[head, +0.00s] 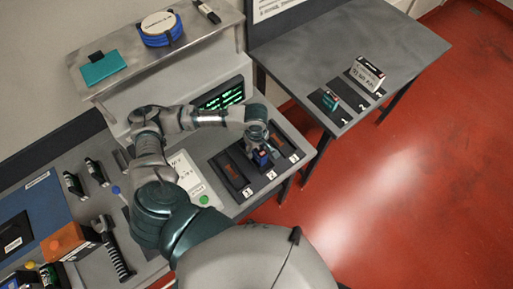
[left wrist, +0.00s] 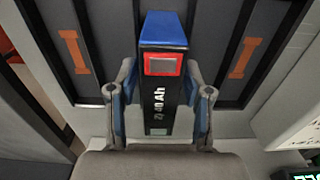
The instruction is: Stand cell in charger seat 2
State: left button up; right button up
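The cell (left wrist: 161,95) is a black block with a blue end, a red-framed window and a "40 Ah" label. It fills the middle of the left wrist view, and its blue part (head: 261,157) shows small in the head view. My left gripper (head: 260,146) has a finger on each side of the cell, with the tips against its sides. The cell is at the middle seat of the charger, marked 2 (head: 271,175); its lower end is hidden, so I cannot tell how fully it sits. My right gripper is out of view.
A white panel with a green button (head: 204,200) lies to the left. A shelf (head: 205,25) rises behind. Another table (head: 350,50) stands at the back right.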

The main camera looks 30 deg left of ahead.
pick_arm(q)
jog(key=shift+a, duration=0.25)
jog(key=shift+a, duration=0.15)
jog(key=r, duration=0.7)
jog(key=r+p, duration=0.1)
jog(key=r, duration=0.3)
jog(key=shift+d, duration=0.3)
jog(key=shift+r, duration=0.5)
jog(key=shift+a, duration=0.2)
